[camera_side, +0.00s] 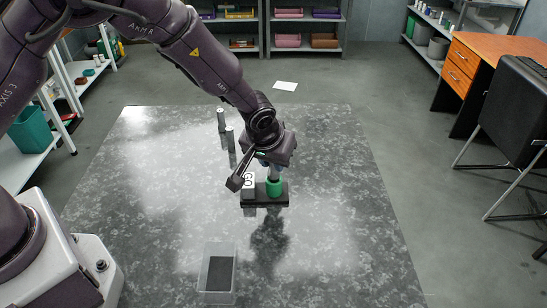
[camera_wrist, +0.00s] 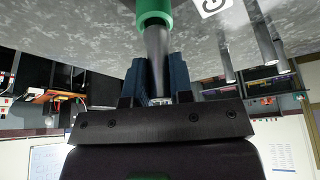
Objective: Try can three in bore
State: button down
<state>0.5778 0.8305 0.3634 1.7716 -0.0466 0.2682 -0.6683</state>
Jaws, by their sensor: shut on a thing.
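A green ring-shaped bore (camera_side: 274,188) stands on a black base (camera_side: 264,200) near the middle of the table. It also shows at the top of the wrist view (camera_wrist: 153,12). My gripper (camera_side: 271,164) is above the bore, pointing down. In the wrist view my gripper's blue fingers (camera_wrist: 155,72) are shut on a grey can (camera_wrist: 155,46). The can's far end meets the green bore; how deep it sits inside is hidden. Two other grey cans, one farther (camera_side: 221,121) and one nearer (camera_side: 230,139), stand upright behind the base.
A white "GO" plate (camera_side: 249,181) stands on the base, left of the bore. A clear tray (camera_side: 218,292) with a dark floor lies at the front of the table. The table (camera_side: 340,220) is free on the right.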

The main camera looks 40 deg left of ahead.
jog(key=shift+f, duration=0.35)
jog(key=shift+r, duration=0.15)
jog(key=shift+r, duration=0.25)
jog(key=shift+f, duration=0.4)
dwell(1.7)
dwell(0.5)
jog(key=shift+r, duration=2.55)
